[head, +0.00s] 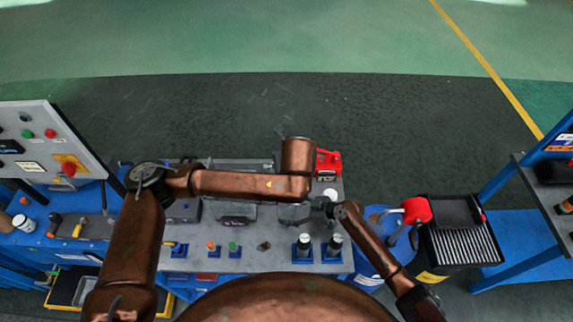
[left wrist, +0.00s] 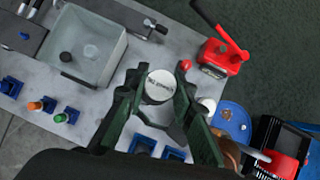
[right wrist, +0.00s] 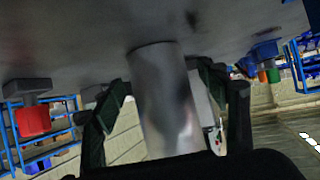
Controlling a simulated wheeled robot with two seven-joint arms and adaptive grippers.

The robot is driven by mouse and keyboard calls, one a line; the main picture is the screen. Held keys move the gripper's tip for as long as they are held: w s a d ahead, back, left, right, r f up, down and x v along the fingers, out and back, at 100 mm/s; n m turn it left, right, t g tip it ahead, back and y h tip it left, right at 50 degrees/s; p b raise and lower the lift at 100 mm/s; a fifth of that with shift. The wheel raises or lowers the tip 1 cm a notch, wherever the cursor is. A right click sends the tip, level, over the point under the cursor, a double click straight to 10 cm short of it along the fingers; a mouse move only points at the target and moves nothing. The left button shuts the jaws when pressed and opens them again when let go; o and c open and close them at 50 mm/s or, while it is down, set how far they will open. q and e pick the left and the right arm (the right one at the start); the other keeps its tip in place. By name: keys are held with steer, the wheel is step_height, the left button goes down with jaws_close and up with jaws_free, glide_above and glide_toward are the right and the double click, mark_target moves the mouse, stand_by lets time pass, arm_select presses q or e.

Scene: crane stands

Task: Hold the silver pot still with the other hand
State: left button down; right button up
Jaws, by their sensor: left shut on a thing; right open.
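The silver pot (right wrist: 165,100) stands on the grey bench as a plain metal cylinder, and the right wrist view shows it inverted. My right gripper (right wrist: 165,110) is open, with its fingers on either side of the pot; gaps show beside the metal. The left wrist view shows a round white lid (left wrist: 161,86) with printed text from above. My left gripper (left wrist: 160,95) is shut on the lid. Whether the lid sits on the pot or just above it, I cannot tell. In the head view my left forearm and hand hide most of the pot.
A red can (head: 328,163) stands at the bench's back right corner. A clear grey tray (left wrist: 88,45) lies left of the lid. Blue holders with dark bottles (head: 304,246) stand along the front.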

steer(key=shift+r, duration=0.15)
step_height(320, 180, up, 10)
stand_by(0.3)
